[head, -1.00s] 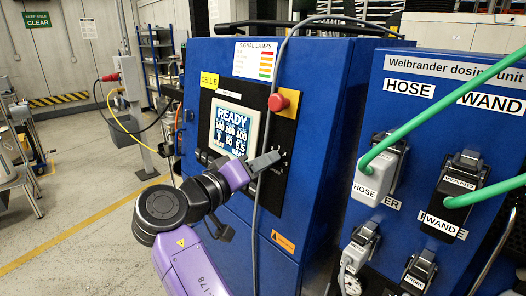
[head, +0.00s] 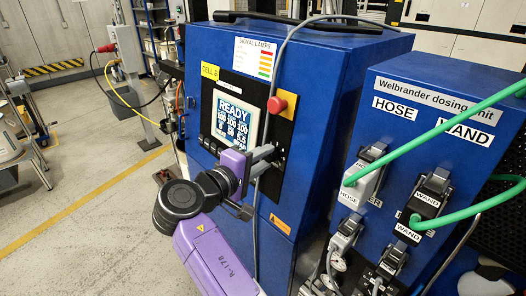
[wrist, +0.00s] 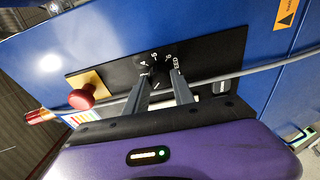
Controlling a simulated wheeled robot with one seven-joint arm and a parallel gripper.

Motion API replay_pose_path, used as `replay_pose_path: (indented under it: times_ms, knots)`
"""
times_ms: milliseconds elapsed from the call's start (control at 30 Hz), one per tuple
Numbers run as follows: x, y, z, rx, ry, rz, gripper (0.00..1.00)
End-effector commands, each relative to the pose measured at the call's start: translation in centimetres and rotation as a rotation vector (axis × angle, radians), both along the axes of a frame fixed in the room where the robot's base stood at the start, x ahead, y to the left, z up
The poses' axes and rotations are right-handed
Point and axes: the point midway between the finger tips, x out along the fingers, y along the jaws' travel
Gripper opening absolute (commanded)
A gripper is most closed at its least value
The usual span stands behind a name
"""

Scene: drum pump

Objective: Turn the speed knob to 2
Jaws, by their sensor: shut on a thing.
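The speed knob (wrist: 160,72) is small and dark, on a black panel (wrist: 204,66) with white numbers around it and a partly hidden "SPEED" label. In the wrist view, the two fingers of my gripper (wrist: 161,77) reach to the knob from either side and are shut on it. They cover much of it, and I cannot read its setting. In the head view, my gripper (head: 264,158) is at the lower right of the display (head: 234,121), which reads READY. The knob is hidden there behind the fingers.
A red stop button (head: 277,104) on a yellow plate sits above my gripper; it also shows in the wrist view (wrist: 82,97). A grey cable (head: 266,128) hangs down the cabinet front close to my fingers. The dosing unit (head: 400,135) with green hoses stands at the right.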

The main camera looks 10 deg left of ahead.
Motion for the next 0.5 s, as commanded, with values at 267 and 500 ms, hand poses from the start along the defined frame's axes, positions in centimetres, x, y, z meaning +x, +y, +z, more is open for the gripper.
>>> replay_pose_path:
  times_ms: [267, 500]
  knots:
    - [0.04, 0.10, 0.09, -0.024, 0.017, 0.009, 0.00]
    - [0.04, 0.11, 0.06, -0.024, 0.017, 0.009, 0.00]
